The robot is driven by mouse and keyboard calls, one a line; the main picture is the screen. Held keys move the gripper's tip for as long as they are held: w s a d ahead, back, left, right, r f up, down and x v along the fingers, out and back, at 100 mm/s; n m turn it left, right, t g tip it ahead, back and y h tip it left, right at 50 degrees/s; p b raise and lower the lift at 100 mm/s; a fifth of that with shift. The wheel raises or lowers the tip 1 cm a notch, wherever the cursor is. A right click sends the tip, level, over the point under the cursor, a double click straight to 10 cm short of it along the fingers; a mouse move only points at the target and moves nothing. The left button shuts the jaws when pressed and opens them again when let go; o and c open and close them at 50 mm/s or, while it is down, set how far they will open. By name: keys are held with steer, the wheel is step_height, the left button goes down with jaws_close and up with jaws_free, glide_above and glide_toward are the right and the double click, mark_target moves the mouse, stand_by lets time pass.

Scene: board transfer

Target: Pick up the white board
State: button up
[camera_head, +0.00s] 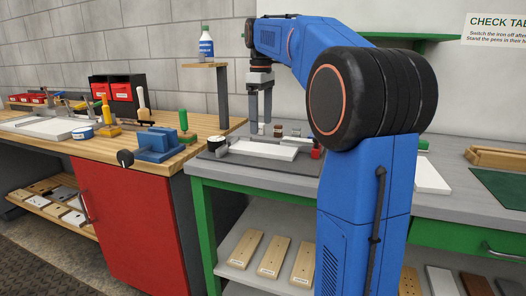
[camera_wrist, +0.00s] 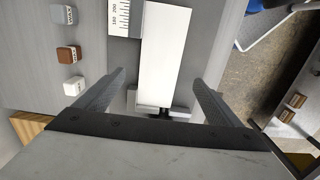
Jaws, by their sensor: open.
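A long white board (camera_head: 265,150) lies flat on a dark grey mat (camera_head: 308,168) on the green-framed bench. In the wrist view the white board (camera_wrist: 165,55) runs lengthwise between the two fingers, with space on both sides. My gripper (camera_head: 260,128) points down above the board, open and empty. In the wrist view its fingertips (camera_wrist: 158,76) stand apart on either side of the board. I cannot tell the exact height of the fingertips over it.
Small labelled cubes (camera_wrist: 68,54) and a ruler (camera_wrist: 119,18) lie left of the board in the wrist view. A white-and-black round item (camera_head: 216,144) and a red item (camera_head: 316,153) flank it. A blue vise (camera_head: 157,145) stands on the wooden bench. Another white panel (camera_head: 430,178) lies right.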

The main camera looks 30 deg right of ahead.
mark_target(263, 148)
steer(key=shift+s+d+f, duration=0.1)
steer(key=shift+f, duration=1.9)
steer(key=shift+s+d+f, duration=0.1)
steer(key=shift+f, duration=1.9)
steer(key=c, duration=1.4)
steer(key=shift+r, duration=0.1)
step_height(263, 148, up, 10)
steer(key=shift+f, duration=0.1)
